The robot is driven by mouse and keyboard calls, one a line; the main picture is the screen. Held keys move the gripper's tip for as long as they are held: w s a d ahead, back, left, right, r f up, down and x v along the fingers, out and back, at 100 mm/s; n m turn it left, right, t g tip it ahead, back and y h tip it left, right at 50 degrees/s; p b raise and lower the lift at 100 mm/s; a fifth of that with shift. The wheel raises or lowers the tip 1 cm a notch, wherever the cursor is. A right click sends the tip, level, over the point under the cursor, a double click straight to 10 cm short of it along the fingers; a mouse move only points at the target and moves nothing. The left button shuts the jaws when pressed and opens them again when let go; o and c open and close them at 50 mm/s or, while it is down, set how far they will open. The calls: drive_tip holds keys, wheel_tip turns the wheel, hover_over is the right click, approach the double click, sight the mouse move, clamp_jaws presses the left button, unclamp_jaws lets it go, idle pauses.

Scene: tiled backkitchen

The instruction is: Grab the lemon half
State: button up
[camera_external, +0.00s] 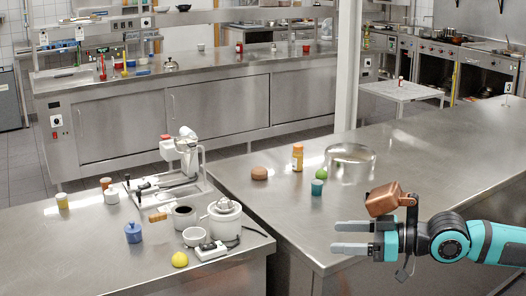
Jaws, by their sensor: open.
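The lemon half (180,260) is a small yellow dome near the front edge of the left steel counter (90,262). It sits beside a white device with a cable. My gripper (334,237) is at the right, in front of the right steel counter as seen here. Its two grey fingers point left and are apart, with nothing between them. It is well to the right of the lemon half and apart from it. How high it is above the counter is hard to tell.
Close to the lemon half are a white bowl (194,237), a white lidded pot (225,219) and a blue jar (133,232). The right counter holds an orange-yellow bottle (297,158), a teal cup (317,187), a green fruit (321,173) and a brown round item (259,173).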

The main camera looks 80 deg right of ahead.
drive_tip(key=w+d+r+m+g, duration=0.1)
drive_tip(key=w+r+m+g, duration=0.2)
drive_tip(key=w, duration=0.8)
drive_tip(key=m+g+h, duration=0.1)
drive_tip(key=m+g, duration=0.5)
drive_tip(key=g, duration=0.7)
hover_over(179, 254)
drive_tip(key=f, duration=1.1)
drive_tip(key=s+f, duration=0.1)
drive_tip(key=f, duration=0.4)
drive_tip(key=shift+a+f, duration=0.15)
drive_tip(key=shift+a, duration=0.1)
drive_tip(key=shift+w+d+f, duration=0.1)
drive_tip(key=shift+w+f, duration=0.05)
drive_tip(key=shift+f, duration=0.9)
drive_tip(key=shift+w+d+f, duration=0.1)
drive_tip(key=shift+w+f, duration=0.05)
drive_tip(key=shift+f, duration=0.85)
drive_tip(key=shift+w+d+f, duration=0.1)
drive_tip(key=shift+w+f, duration=0.05)
drive_tip(key=shift+f, duration=0.9)
drive_tip(key=c, duration=1.1)
drive_tip(key=shift+o, duration=0.2)
